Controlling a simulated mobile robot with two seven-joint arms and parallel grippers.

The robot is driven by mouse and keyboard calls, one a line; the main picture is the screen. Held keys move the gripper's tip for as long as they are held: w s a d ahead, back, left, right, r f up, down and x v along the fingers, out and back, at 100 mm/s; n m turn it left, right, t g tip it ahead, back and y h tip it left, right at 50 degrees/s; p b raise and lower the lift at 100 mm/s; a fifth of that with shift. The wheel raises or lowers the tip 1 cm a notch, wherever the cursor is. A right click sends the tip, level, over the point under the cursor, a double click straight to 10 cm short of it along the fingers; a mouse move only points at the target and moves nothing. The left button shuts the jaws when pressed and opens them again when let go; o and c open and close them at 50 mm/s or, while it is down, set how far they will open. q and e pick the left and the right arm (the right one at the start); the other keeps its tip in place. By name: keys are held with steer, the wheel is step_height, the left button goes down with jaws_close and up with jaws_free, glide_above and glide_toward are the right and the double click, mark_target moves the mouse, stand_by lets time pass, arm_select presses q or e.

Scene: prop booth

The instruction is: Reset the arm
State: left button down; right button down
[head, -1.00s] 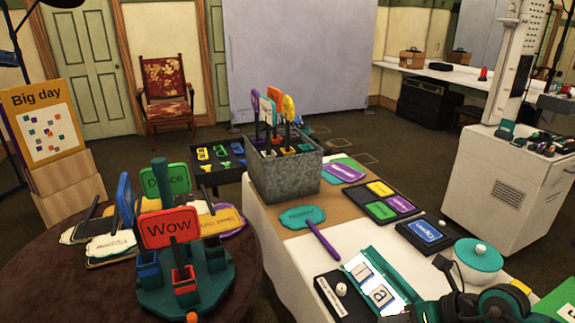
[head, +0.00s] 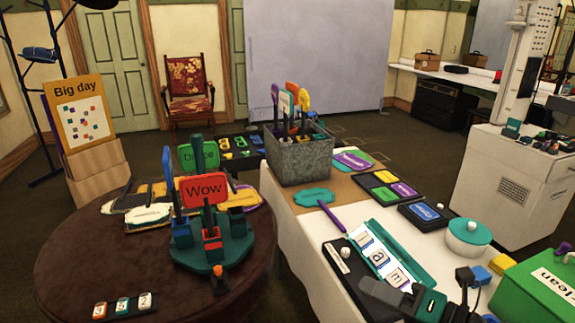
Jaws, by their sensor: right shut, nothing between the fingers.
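My left gripper is not in view.
A round dark table (head: 75,262) on the left bears a teal stand (head: 235,248) with a red "Wow" sign (head: 203,190). A grey metal bin (head: 300,163) of signs, a lidded pot (head: 468,238) and a green box (head: 530,295) are on the white table.

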step_height(320, 180, up, 5)
steer(key=d+m+t+h, duration=0.2)
steer(key=m+t+h, duration=0.1)
steer(key=m+t, duration=0.4)
steer(key=s+d+f+m+g+h, duration=0.1)
steer(key=d+f+m+h, duration=0.1)
steer(key=d+m+h, duration=0.55)
steer(key=s+d+f+m+g+h, duration=0.1)
steer(key=d+f+m+h, duration=0.3)
steer(key=m, duration=0.6)
steer(key=s+a+f+m+g+y, duration=0.1)
steer(key=s+a+f+m+g, duration=0.25)
steer(key=s+f+g, duration=0.4)
steer(key=s+a+f+m+g+y, duration=0.25)
steer(key=s+a+f+g, duration=0.2)
steer(key=s, duration=0.65)
steer(key=w+a+f+t, duration=0.2)
steer(key=w+f+t, duration=0.4)
steer(key=w+f, duration=0.1)
steer(key=shift+w+a+f+t+y, duration=0.25)
steer(key=shift+f+t+y, duration=0.05)
steer(key=shift+f, duration=0.15)
